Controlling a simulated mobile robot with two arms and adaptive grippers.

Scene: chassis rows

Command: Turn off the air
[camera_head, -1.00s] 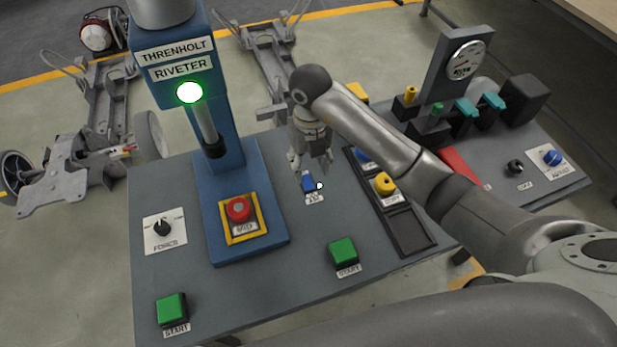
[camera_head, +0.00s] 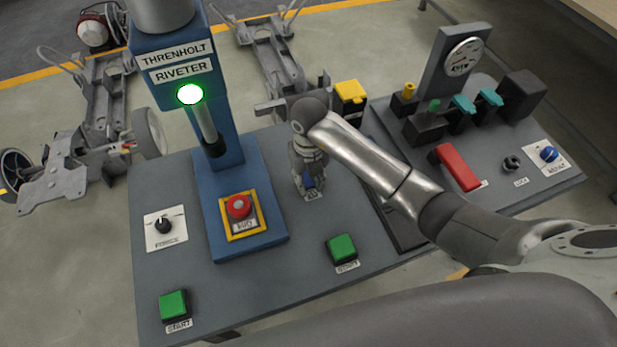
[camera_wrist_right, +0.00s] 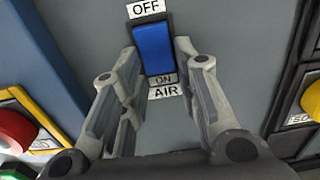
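The AIR switch (camera_wrist_right: 153,47) is a blue rocker in a dark frame, with an OFF label above it and ON and AIR labels below it in the right wrist view. In the head view the switch (camera_head: 309,183) is mostly hidden by my right gripper (camera_head: 308,182), which points down at it. In the right wrist view my right gripper (camera_wrist_right: 155,52) is open, one finger on each side of the switch. I cannot tell whether the fingers touch it. My left gripper is not in view.
The blue riveter (camera_head: 227,150) with a lit green lamp (camera_head: 190,94) stands left of the switch. A red emergency button (camera_head: 239,206) and a green START button (camera_head: 342,248) are close by. My right arm covers part of the dark-framed button strip to the right.

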